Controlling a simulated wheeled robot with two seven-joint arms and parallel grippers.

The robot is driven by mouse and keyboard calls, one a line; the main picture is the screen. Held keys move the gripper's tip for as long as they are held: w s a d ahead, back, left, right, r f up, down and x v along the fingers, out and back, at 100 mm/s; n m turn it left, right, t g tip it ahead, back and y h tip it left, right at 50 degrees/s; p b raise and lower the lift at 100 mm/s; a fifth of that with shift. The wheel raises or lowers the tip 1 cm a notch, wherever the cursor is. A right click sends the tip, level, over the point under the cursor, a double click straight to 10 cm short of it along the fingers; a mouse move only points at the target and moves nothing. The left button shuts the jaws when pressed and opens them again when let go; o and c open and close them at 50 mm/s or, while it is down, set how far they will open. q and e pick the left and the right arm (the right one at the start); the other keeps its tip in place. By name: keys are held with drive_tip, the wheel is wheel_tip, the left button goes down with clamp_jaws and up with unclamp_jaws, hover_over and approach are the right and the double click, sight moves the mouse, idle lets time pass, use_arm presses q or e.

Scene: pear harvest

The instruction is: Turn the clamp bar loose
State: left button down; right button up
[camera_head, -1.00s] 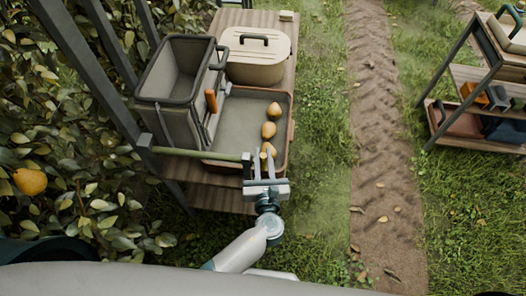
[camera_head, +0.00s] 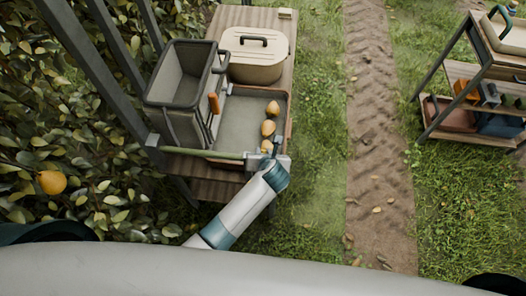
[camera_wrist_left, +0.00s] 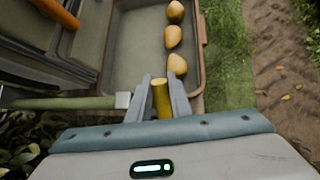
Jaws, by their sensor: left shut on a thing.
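The clamp bar (camera_head: 203,153) is a green rod along the front of the grey tray (camera_head: 243,108), with a grey block at its left end. In the left wrist view the green rod (camera_wrist_left: 65,103) ends in a pale block, with a short yellow grip (camera_wrist_left: 162,100) to its right. My left gripper (camera_wrist_left: 164,92) is shut on this yellow grip, one finger on each side. In the head view the left gripper (camera_head: 270,152) is at the tray's front right corner, partly hidden by my wrist. My right gripper is not in view.
Several pears (camera_head: 268,128) lie along the tray's right side. A pear (camera_head: 51,182) hangs in the hedge at left. Grass to the right is open, before a shelf (camera_head: 470,115).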

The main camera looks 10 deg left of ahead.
use_arm(q)
drive_tip(key=g, duration=0.3)
drive_tip(key=w+f+g, duration=0.1)
drive_tip(key=g, duration=0.1)
drive_tip(key=shift+m, duration=0.3)
drive_tip(key=shift+s+f+g, duration=0.1)
drive_tip(key=shift+f+g, duration=0.1)
drive_tip(key=shift+g, duration=0.6)
drive_tip(key=shift+f+g, duration=0.15)
drive_tip(key=shift+g, duration=0.65)
drive_tip(key=c, duration=1.9)
unclamp_jaws()
drive_tip(key=shift+f, duration=0.1)
drive_tip(key=v, duration=1.7)
